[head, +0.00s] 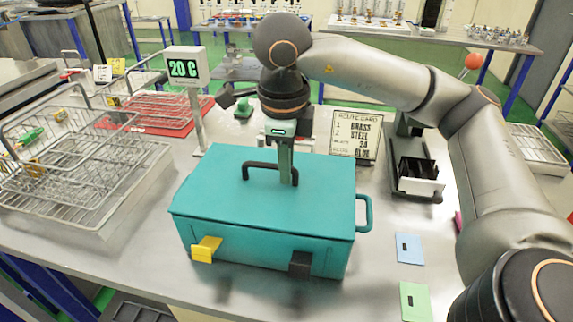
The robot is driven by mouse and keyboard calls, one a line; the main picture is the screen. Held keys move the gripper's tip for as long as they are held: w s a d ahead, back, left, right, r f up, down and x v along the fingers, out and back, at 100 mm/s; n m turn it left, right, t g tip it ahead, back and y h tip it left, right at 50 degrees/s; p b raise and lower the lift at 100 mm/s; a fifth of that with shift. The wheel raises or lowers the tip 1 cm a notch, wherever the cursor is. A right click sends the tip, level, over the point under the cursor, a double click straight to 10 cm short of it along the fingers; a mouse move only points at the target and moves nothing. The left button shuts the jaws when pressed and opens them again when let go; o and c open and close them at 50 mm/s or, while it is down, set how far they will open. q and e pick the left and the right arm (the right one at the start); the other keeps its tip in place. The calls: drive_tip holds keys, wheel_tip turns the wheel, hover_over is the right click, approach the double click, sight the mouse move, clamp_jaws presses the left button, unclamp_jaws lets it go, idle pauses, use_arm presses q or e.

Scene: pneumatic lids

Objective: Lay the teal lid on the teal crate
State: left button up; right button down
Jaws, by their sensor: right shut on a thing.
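The teal lid (225,180) lies over the top of the teal crate (250,248), lined up with its walls. Their front edges show only a thin line between them; I cannot tell whether the lid rests fully all round. My right gripper (285,178) points down and is shut on the right part of the lid's black handle (258,166). The crate has a yellow latch (206,248) and a black latch (300,263) in front, and a teal side handle (364,213) at right. My left gripper is not in view.
Wire baskets (75,175) stand on the left of the steel table. A post display (185,68) reading 20 C and a sign board (355,135) stand behind the crate. A black holder (418,175), a blue card (410,249) and a green card (415,301) lie right.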

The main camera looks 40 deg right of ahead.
drive_tip(key=shift+f+b, duration=0.3)
idle(0.4)
drive_tip(key=c, duration=0.8)
unclamp_jaws()
drive_tip(key=shift+r, duration=0.15)
drive_tip(key=shift+s+a+r+p, duration=0.1)
drive_tip(key=shift+a+r+p, duration=0.05)
drive_tip(key=shift+r+p, duration=0.9)
drive_tip(key=shift+s+a+r+p, duration=0.15)
drive_tip(key=shift+r+p, duration=0.55)
drive_tip(key=shift+r, duration=0.5)
drive_tip(key=shift+s+a+r+p, duration=0.1)
drive_tip(key=shift+r+p, duration=0.9)
drive_tip(key=shift+r, duration=0.1)
